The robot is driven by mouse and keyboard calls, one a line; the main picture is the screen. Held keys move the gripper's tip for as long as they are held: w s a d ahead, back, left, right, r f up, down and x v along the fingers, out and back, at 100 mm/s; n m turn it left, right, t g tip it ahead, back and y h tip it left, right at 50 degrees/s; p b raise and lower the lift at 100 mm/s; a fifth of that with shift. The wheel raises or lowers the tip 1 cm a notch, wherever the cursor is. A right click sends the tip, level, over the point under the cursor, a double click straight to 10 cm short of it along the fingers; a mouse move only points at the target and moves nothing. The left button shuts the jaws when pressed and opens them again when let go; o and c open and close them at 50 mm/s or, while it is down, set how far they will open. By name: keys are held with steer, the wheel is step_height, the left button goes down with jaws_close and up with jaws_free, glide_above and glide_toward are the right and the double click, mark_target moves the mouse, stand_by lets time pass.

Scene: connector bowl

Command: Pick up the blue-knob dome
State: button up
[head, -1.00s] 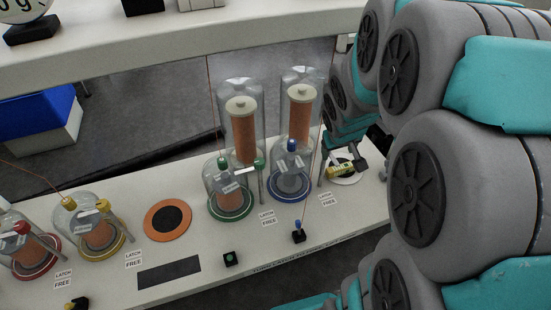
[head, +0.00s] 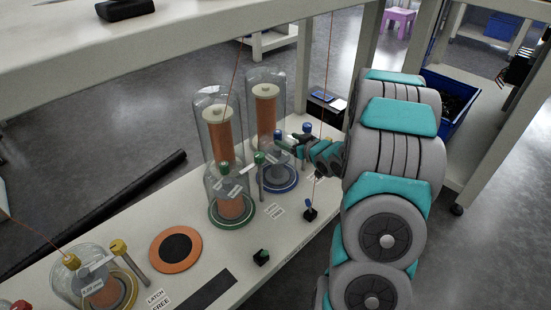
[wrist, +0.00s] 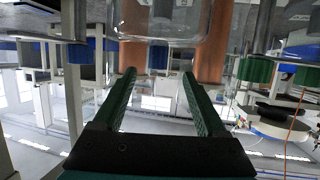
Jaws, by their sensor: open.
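The blue-knob dome (head: 287,175) is a clear dome on a blue-ringed base, in front of the right tall tube in the head view. Its blue knob (head: 278,134) stands on top. In the wrist view, which looks upside down, a blue knob (wrist: 158,57) shows in the gap between my fingers, with clear glass against it. My gripper (wrist: 158,80) is open and empty, one finger on each side of that knob's line. In the head view my gripper (head: 289,144) is close beside the knob, partly merged with it; contact cannot be told.
A blue-topped latch post (head: 308,128) stands close to my gripper. The green-knob dome (head: 229,190) and its post (head: 260,159) are to the left. Two tall clear tubes with orange cores (head: 265,115) stand behind. An orange disc (head: 176,250) and yellow-knob dome (head: 92,280) lie further left.

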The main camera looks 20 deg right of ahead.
mark_target(280, 135)
steer(key=shift+x, duration=1.2)
steer(key=shift+b+x, duration=0.35)
steer(key=shift+x, duration=2.4)
steer(key=shift+d+r, duration=0.2)
steer(key=shift+c, duration=0.2)
jaws_close()
